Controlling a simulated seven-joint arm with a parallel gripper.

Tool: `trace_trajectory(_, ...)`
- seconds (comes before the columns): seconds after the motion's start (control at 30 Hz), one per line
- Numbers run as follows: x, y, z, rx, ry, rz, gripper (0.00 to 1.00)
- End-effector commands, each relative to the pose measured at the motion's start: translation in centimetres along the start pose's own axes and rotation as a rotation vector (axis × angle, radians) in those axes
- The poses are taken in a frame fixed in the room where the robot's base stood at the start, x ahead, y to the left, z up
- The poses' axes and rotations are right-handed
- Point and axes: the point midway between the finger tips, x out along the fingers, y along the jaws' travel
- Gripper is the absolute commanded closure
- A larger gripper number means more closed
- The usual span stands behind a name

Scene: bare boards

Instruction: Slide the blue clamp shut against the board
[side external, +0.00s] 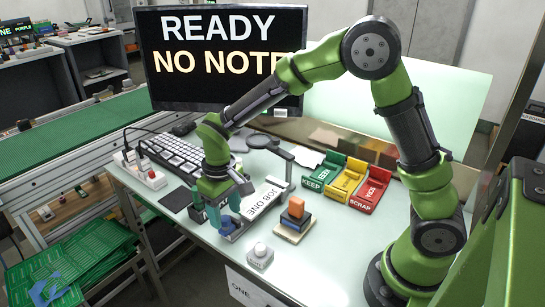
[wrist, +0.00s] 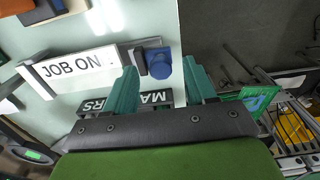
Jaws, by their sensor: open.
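The blue clamp (wrist: 158,63) shows in the wrist view as a blue knob beside a dark grey block, at the end of the white JOB ONE plate (wrist: 72,68). My gripper (wrist: 160,80) is open, with one teal finger on each side of the clamp in the picture. I cannot tell whether either finger touches it. In the side view my gripper (side external: 226,205) is low over the table by the JOB ONE plate (side external: 268,198), and the blue clamp (side external: 228,226) is partly hidden by the fingers. I cannot make out a board against the clamp.
A dark lettered block (wrist: 155,98) lies under the gripper. Orange and dark blocks (side external: 294,213) sit on a small base to the right. A grey button box (side external: 260,256) stands in front. Green, yellow and red bins (side external: 347,180) and a keyboard (side external: 180,155) are behind. Green boards (side external: 80,240) fill a rack at lower left.

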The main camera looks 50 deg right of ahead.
Motion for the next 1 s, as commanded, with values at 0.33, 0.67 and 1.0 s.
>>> trace_trajectory(0.33,1.6,0.0,0.0,0.001,0.0,0.0,0.45)
trace_trajectory(0.67,1.6,0.0,0.0,0.001,0.0,0.0,0.74)
trace_trajectory(1.0,1.5,0.0,0.0,0.001,0.0,-0.001,1.0)
